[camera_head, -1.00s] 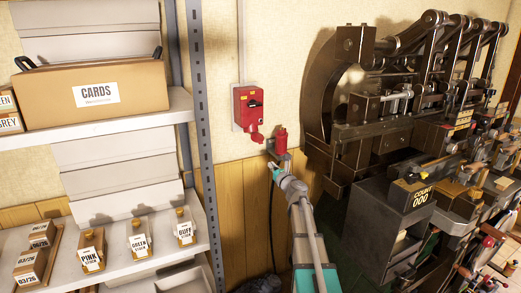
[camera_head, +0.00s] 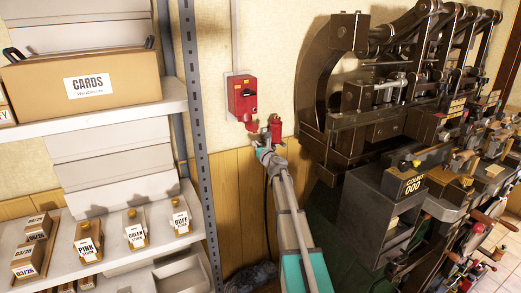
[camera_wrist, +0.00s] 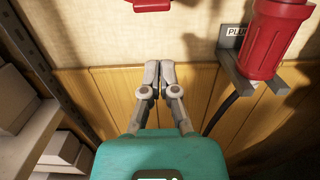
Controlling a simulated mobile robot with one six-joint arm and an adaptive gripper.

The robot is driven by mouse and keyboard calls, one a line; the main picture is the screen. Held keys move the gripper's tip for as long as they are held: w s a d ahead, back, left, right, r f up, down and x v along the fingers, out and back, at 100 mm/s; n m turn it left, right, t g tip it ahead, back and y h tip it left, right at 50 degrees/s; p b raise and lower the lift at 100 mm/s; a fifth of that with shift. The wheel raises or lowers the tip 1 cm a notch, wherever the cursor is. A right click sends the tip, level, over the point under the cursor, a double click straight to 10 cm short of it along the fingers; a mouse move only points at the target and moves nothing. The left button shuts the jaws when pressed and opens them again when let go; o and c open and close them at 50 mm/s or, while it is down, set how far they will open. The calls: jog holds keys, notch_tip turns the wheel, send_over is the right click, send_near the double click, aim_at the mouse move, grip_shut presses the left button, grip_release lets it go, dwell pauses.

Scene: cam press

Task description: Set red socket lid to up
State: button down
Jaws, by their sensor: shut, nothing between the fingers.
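The red socket (camera_head: 243,96) is a red box with a dark switch, fixed to the wall between the shelving and the press. A red part sticks out at its lower end, apparently the socket's lid (camera_head: 250,124); its exact position is too small to tell. In the wrist view only a red lower edge (camera_wrist: 152,5) shows at the top. My gripper (camera_head: 260,145) is shut and empty, below the socket and apart from it. In the wrist view its fingertips (camera_wrist: 160,66) are together, pointing at the wall.
A red plug (camera_head: 276,128) stands in a grey wall holder just right of my gripper; it is large in the wrist view (camera_wrist: 275,35), with a dark cable below. A metal shelf post (camera_head: 194,120) is at left. The dark press (camera_head: 345,140) is at right.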

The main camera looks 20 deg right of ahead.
aim_at(252, 127)
jog(key=shift+s+r+p, duration=0.2)
jog(key=shift+r+p, duration=0.75)
jog(key=shift+s+r+p, duration=0.15)
jog(key=shift+r+p, duration=0.75)
jog(key=shift+r, duration=0.05)
jog(key=shift+d, duration=0.1)
jog(key=shift+s+d+r, duration=0.1)
